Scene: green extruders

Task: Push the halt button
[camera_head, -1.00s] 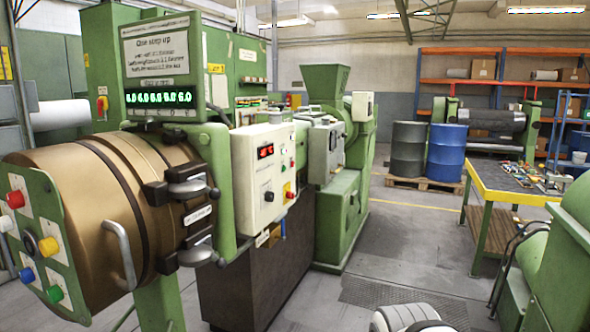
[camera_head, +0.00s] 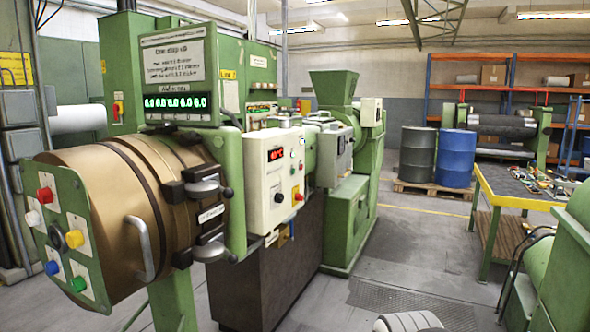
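No button carries a readable halt label. A green panel (camera_head: 57,217) on the end of the bronze drum at the left bears a red button (camera_head: 45,195), a white button (camera_head: 32,218), a yellow button (camera_head: 74,239), a blue button (camera_head: 52,268) and a green button (camera_head: 79,284). A cream control box (camera_head: 258,190) in the middle has a red display, a dark knob and a small red button (camera_head: 299,197). A red switch on yellow (camera_head: 117,110) sits on the green cabinet behind.
The bronze drum (camera_head: 120,205) has a handle and dark clamps. Blue and dark barrels (camera_head: 451,158) stand on a pallet. A yellow-edged workbench (camera_head: 520,185) holds tools. Green machinery (camera_head: 560,265) stands at the right. Grey floor (camera_head: 400,250) is clear between.

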